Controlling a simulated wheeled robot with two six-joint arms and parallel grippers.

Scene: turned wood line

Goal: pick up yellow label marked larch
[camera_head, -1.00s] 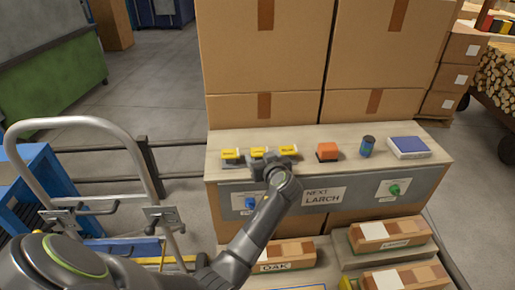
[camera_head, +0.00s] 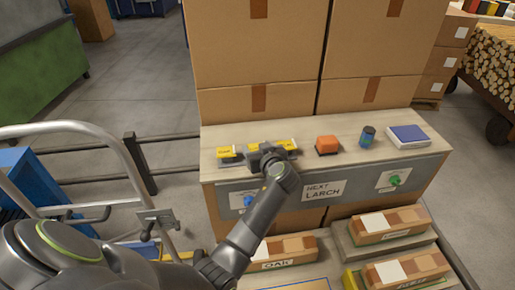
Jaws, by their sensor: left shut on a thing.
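Three yellow labels lie in a row at the left of the bench top: a left one (camera_head: 225,150), a middle one (camera_head: 252,147) and a right one (camera_head: 286,143). Their print is too small to read, so I cannot tell which is marked larch. My left gripper (camera_head: 264,152) is at the row, around the middle and right labels, and partly hides them. It is shut on a yellow label, but I cannot tell which one. My right gripper is out of view.
The bench (camera_head: 330,160) also holds an orange block (camera_head: 327,145), a blue-topped cylinder (camera_head: 367,137) and a blue-and-white pad (camera_head: 408,136). Stacked cartons (camera_head: 262,60) rise behind. A front sign (camera_head: 323,191) reads NEXT LARCH. Wood-block boxes (camera_head: 388,224) sit below.

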